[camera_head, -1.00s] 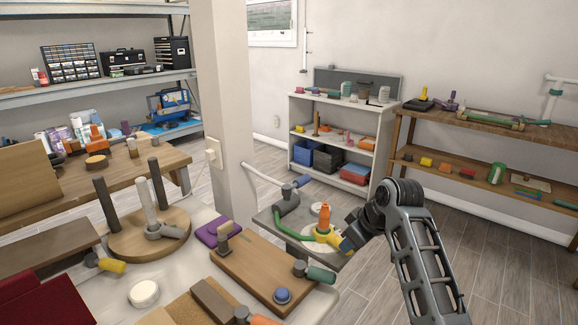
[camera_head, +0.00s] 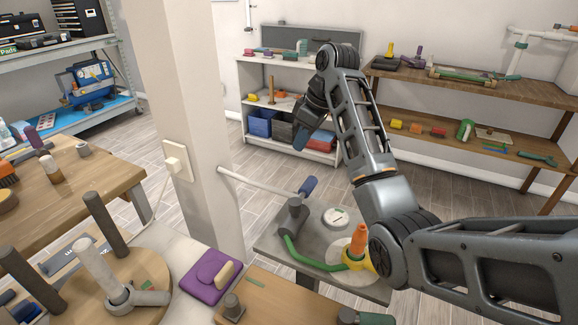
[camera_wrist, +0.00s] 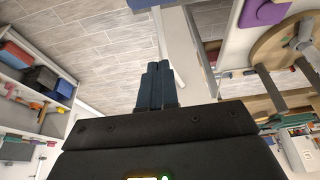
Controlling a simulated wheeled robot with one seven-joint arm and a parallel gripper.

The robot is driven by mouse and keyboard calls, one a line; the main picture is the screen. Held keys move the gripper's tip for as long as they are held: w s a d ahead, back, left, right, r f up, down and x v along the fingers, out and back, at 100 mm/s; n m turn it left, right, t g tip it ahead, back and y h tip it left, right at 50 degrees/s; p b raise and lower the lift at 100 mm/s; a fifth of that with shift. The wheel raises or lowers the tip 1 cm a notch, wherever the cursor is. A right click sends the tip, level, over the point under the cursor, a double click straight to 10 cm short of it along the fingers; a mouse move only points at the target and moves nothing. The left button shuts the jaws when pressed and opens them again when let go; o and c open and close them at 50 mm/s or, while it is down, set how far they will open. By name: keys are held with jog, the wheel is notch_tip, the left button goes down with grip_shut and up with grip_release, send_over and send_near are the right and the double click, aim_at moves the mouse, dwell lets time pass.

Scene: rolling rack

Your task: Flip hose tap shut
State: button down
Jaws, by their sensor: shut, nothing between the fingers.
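On a small grey cart top (camera_head: 270,235) stands a grey pipe fitting (camera_head: 292,216) with a blue-ended lever (camera_head: 308,187) that points up and to the right. A green hose (camera_head: 300,256) runs from the fitting to a yellow piece (camera_head: 356,262) carrying an upright orange cone (camera_head: 358,240). Which of these parts is the tap is unclear, and my arm hides the yellow piece's right side. My gripper (camera_head: 300,140) is raised above and behind the fitting, clear of it, fingers pointing down. In the wrist view its blue fingers (camera_wrist: 155,85) are together and empty.
A white round gauge (camera_head: 335,217) lies on the cart beside the fitting. A white post with a switch (camera_head: 178,162) stands left of the cart. A purple block (camera_head: 208,277) and wooden boards lie in front. A low white shelf (camera_head: 240,90) stands behind, with open floor between.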

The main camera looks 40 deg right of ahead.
aim_at(304, 193)
dwell(0.3)
notch_tip(304, 193, down, 10)
jog(key=p, duration=0.3)
jog(key=shift+s+f, duration=0.15)
jog(key=shift+s, duration=0.05)
